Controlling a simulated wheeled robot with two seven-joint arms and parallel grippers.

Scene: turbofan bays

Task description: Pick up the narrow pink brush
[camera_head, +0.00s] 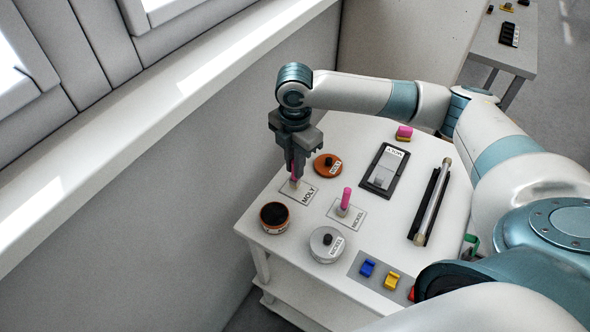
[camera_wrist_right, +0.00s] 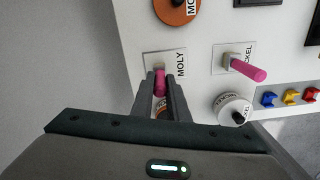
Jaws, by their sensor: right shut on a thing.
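A pink-handled brush (camera_wrist_right: 160,84) stands at the MOLY label, and my right gripper (camera_head: 296,172) is shut on its handle. In the right wrist view, the right gripper (camera_wrist_right: 160,76) has one finger on each side of it. The lower end of this brush (camera_head: 295,184) is at the MOLY card in the head view. A second pink-handled brush (camera_head: 346,199) stands in a small holder on the NICKEL card, clear of the gripper; it also shows in the right wrist view (camera_wrist_right: 246,68). I cannot tell which is narrower. My left gripper is not in view.
An open dark-filled pot (camera_head: 274,216), a grey NICKEL lid or tin (camera_head: 326,245) and an orange MOLY lid (camera_head: 327,165) surround the brushes. A black tray (camera_head: 384,172), a long rod (camera_head: 434,203) and coloured clips (camera_head: 367,268) lie further right. A wall and sill stand left.

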